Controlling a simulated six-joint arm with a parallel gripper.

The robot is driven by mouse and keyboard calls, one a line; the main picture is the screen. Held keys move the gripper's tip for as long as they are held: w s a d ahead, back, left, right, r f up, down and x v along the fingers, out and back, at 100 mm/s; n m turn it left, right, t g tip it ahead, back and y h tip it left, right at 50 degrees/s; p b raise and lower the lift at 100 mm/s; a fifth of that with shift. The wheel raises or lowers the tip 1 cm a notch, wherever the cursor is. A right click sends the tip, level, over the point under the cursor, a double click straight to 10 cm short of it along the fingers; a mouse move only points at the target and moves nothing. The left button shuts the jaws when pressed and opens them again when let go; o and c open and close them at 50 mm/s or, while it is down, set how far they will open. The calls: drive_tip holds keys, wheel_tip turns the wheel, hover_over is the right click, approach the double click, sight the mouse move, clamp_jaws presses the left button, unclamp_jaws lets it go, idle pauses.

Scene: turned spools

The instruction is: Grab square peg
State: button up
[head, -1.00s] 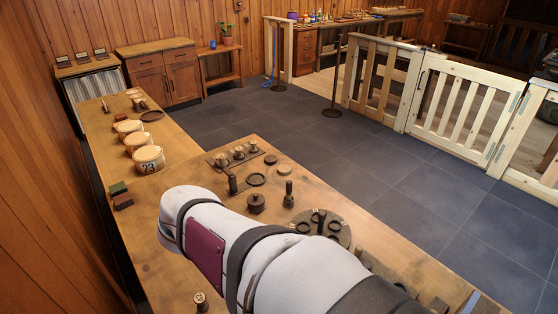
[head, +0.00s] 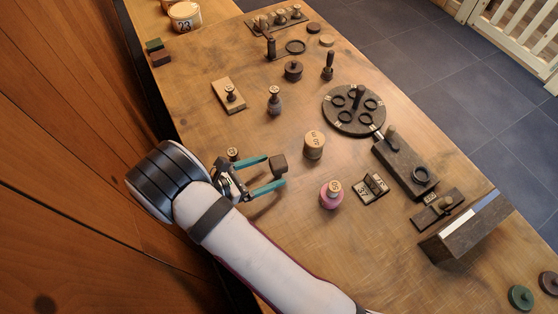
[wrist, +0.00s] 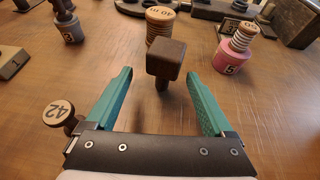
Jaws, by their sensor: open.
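The square peg (head: 279,165) is a dark brown block, at the open end of my gripper in the head view. In the wrist view the square peg (wrist: 166,57) shows a cube-shaped head on a narrower stem, upright. My gripper (head: 276,172) has two teal fingers spread apart, low over the table. In the wrist view my gripper (wrist: 160,78) has one finger on each side of the stem, with gaps showing on both sides. The peg's head is at or just past the fingertips; the exact depth is hard to tell.
A wooden spool (head: 314,145) stands behind the peg, and a pink-based spool (head: 331,195) to its right. A small numbered spool (wrist: 58,114) stands beside my left finger. A dark round tray (head: 354,110) and dark long block (head: 405,165) lie farther right.

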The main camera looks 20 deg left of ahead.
drive_tip(key=x, duration=0.3)
drive_tip(key=shift+w+d+f, duration=0.2)
drive_tip(key=shift+d, duration=0.1)
clamp_jaws()
